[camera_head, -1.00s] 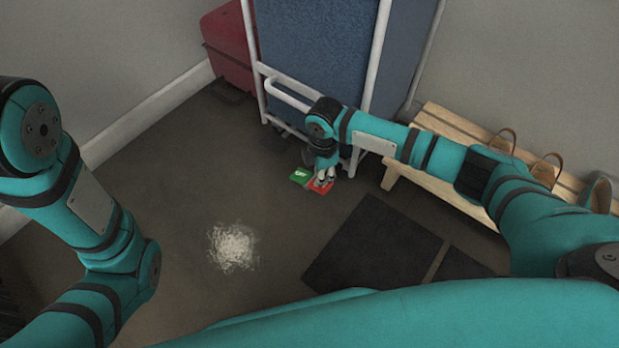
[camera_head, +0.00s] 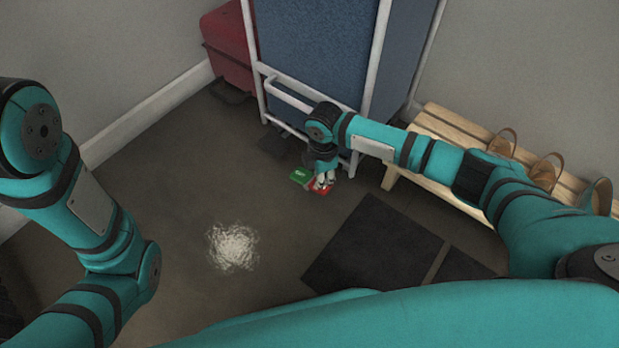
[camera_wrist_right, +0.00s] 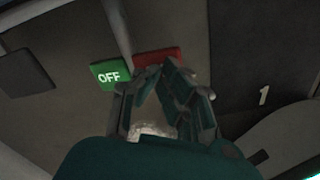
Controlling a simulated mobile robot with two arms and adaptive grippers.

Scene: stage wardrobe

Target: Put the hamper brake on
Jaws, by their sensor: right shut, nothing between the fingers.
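The hamper (camera_head: 308,50) is a blue-sided trolley with a white tube frame (camera_head: 374,60), standing at the back of the head view. At its foot are two brake pedals: a green one (camera_head: 301,176) on the left, marked OFF in the right wrist view (camera_wrist_right: 110,74), and a red one (camera_head: 319,189) on the right. My right gripper (camera_head: 324,182) is shut and empty, pointing down at the red pedal. In the wrist view its fingers (camera_wrist_right: 164,68) cover part of the red pedal (camera_wrist_right: 158,56), hiding any label; contact is unclear. My left arm is at the left, its gripper out of view.
A red case (camera_head: 230,50) stands against the wall behind left. A wooden bench (camera_head: 440,122) with several brown loops is at right. Dark floor panels (camera_head: 372,250) and a white powdery patch (camera_head: 233,247) lie on the otherwise open floor.

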